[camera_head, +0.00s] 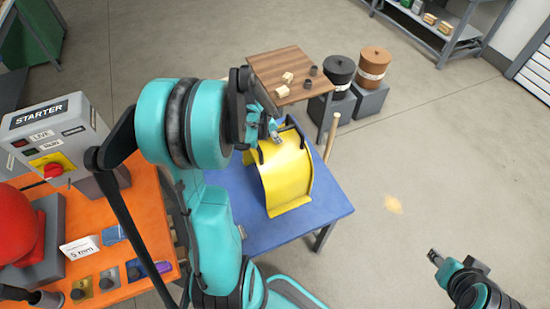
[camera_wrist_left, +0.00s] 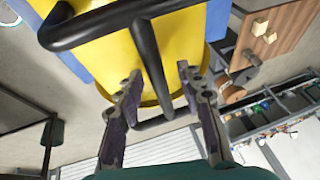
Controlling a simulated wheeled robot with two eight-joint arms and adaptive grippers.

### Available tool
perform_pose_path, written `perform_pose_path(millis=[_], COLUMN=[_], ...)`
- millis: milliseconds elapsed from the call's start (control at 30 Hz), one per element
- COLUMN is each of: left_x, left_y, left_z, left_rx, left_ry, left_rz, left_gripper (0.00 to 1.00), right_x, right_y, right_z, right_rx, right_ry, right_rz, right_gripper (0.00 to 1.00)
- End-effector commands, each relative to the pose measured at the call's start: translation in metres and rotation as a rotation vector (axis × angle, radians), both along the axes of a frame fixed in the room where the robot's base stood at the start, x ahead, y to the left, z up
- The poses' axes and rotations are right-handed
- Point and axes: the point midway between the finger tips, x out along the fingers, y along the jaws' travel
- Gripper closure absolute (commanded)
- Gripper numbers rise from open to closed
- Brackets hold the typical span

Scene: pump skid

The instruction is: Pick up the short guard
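A yellow curved guard (camera_head: 287,176) with black bar handles stands on a blue table (camera_head: 325,205) in the head view. It fills the top of the left wrist view (camera_wrist_left: 110,60), with black bars across and in front of it. My left gripper (camera_head: 274,134) is at the guard's upper end, by its black handle. In the left wrist view its two fingers (camera_wrist_left: 160,80) are apart, with a black bar (camera_wrist_left: 150,60) showing between them. I cannot tell whether they touch it. My right gripper (camera_head: 434,256) is far off at the lower right; its finger gap is too small to judge.
A wooden table (camera_head: 285,65) with small blocks stands behind the blue table. A black drum (camera_head: 340,72) and a brown drum (camera_head: 373,64) stand beside it. An orange bench (camera_head: 130,200) with a starter box (camera_head: 50,125) is at left.

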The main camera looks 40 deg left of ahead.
Motion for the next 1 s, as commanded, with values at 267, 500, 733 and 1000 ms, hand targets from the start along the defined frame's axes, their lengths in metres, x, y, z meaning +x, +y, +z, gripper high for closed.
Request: perform_pose_path(millis=[267,500,733,1000], left_x=[-0.0001,0.0000,-0.0002,-0.0001], left_y=[0.0000,-0.0001,-0.0001,-0.0004], left_z=[-0.0030,-0.0027,-0.0027,-0.0022], left_rx=[0.000,0.000,0.000,0.000], left_ry=[0.000,0.000,0.000,-0.001], left_rz=[0.000,0.000,0.000,0.000], left_gripper=[0.62,0.70,1.00,1.00], right_x=[0.0000,0.0000,0.0000,0.0000], right_y=[0.0000,0.0000,0.0000,0.0000], right_z=[-0.0037,-0.0034,-0.0034,-0.0034], right_rx=[0.000,0.000,0.000,0.000], right_ry=[0.000,0.000,0.000,0.000], right_rz=[0.000,0.000,0.000,0.000], right_gripper=[0.60,0.60,0.60,0.60])
